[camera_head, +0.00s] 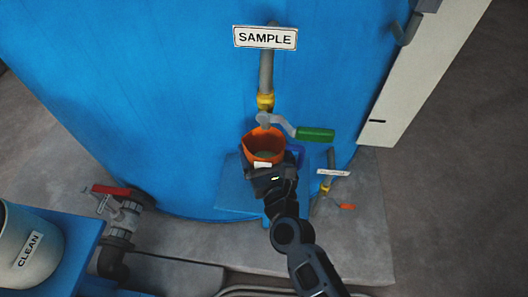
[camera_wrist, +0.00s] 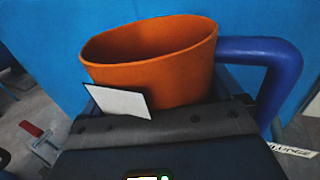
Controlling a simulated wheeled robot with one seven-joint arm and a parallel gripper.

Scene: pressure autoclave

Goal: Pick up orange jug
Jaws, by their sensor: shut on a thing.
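The orange jug (camera_head: 264,141) is under the sample tap (camera_head: 266,121) at the front of the blue tank. Its open top faces up toward the head camera, and its inside looks greyish. In the wrist view the orange jug (camera_wrist: 165,65) fills the upper middle, with a blue handle (camera_wrist: 285,75) on its right and a blank white label on its front. My gripper (camera_head: 268,172) is at the near side of the jug and is shut on it. The fingertips are mostly hidden by the jug and the gripper body (camera_wrist: 160,140).
A small blue shelf (camera_head: 233,185) is below the jug. The tap's green lever (camera_head: 315,134) points right, close to the jug. A small orange-handled valve (camera_head: 345,206) is at right. A red-handled valve (camera_head: 110,190) and a "CLEAN" bucket (camera_head: 28,250) are at left.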

